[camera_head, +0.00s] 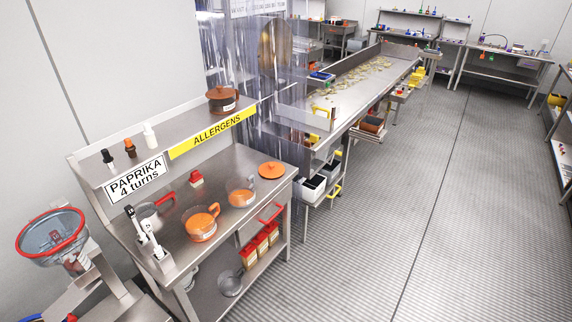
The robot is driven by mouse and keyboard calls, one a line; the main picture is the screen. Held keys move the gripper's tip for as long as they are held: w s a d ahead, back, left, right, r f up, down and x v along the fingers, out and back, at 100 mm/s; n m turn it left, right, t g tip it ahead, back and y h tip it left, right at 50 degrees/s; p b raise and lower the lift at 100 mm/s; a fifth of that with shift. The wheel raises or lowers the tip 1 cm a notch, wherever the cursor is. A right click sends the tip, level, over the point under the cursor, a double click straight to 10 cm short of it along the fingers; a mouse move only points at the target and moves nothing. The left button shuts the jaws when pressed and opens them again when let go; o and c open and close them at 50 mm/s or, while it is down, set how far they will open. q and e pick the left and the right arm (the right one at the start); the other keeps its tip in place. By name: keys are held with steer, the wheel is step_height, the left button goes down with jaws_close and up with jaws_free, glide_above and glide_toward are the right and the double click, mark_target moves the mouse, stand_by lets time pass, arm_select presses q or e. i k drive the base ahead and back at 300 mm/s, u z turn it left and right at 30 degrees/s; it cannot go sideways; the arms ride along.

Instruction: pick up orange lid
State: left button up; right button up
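An orange lid (271,170) with a small knob lies flat on the steel table (243,163), near its right end. A clear container with an orange handle (241,193) stands just left of the lid and apart from it. A container with orange contents and an orange handle (201,225) stands near the table's front edge. A brown container with an orange-brown lid (222,98) stands on the upper shelf. Neither of my grippers shows in the head view.
Black-and-white tools (144,232) stand upright at the table's front left. A red-handled pot (150,215) and a small red-topped item (196,179) are behind. A red-rimmed clear bowl (51,242) is at far left. The floor (430,240) to the right is clear.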

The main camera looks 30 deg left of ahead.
mark_target(271, 170)
steer(key=u, duration=0.05)
steer(key=i, duration=1.6)
steer(key=u, duration=1)
steer(key=i, duration=0.9)
steer(key=u, duration=1.05)
